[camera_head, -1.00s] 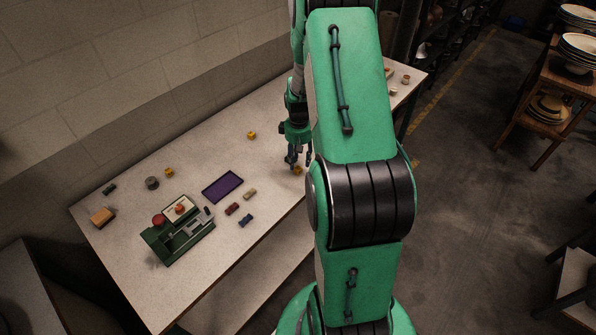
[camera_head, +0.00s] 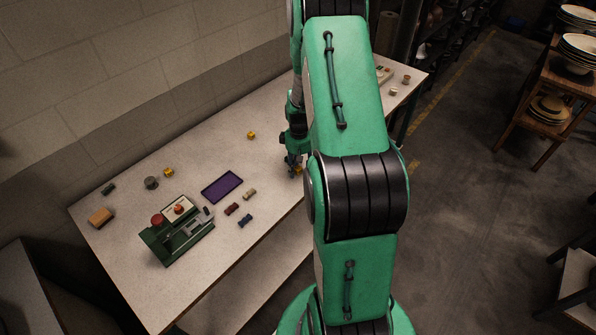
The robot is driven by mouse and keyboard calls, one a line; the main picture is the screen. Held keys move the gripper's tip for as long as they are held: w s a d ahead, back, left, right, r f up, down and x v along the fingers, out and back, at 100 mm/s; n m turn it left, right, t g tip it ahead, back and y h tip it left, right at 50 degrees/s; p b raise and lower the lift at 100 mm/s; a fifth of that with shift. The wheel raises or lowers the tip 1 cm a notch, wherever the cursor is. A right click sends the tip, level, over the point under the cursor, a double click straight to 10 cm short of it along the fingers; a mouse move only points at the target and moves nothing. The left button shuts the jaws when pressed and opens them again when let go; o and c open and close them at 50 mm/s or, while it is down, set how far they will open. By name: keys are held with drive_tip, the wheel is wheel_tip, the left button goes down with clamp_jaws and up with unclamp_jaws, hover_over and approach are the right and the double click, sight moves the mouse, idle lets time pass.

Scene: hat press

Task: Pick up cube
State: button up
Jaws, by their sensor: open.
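A small yellow cube (camera_head: 299,170) is on the table near its front edge, partly hidden by my gripper and arm. My gripper (camera_head: 294,172) points down right at this cube and is open. Whether the fingers stand around the cube or beside it cannot be told from here. Another yellow cube (camera_head: 251,135) lies farther back on the table, and a third yellow cube (camera_head: 169,172) lies toward the left.
A purple tray (camera_head: 222,187) lies mid-table, with several small blocks beside it. A grey cylinder (camera_head: 151,183) and tan block (camera_head: 102,216) are at the left. A wall borders the back.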

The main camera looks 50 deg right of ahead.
sight(299, 170)
drive_tip(key=c, duration=0.8)
drive_tip(key=shift+o, duration=0.2)
drive_tip(key=shift+r, duration=0.1)
drive_tip(key=shift+r, duration=0.55)
drive_tip(key=shift+s+a+r+p, duration=0.15)
drive_tip(key=shift+s+r+p, duration=0.05)
drive_tip(key=shift+r, duration=0.4)
drive_tip(key=shift+s+a+r+p, duration=0.15)
drive_tip(key=shift+r+p, duration=0.05)
drive_tip(key=shift+r, duration=0.4)
drive_tip(key=s+a, duration=0.3)
drive_tip(key=s, duration=0.1)
drive_tip(key=s+a+r, duration=0.1)
drive_tip(key=s+a, duration=0.2)
drive_tip(key=s+a+p, duration=0.1)
drive_tip(key=s+a, duration=0.2)
drive_tip(key=s, duration=0.1)
drive_tip(key=shift+s+a+r, duration=0.15)
drive_tip(key=shift+s+a, duration=0.2)
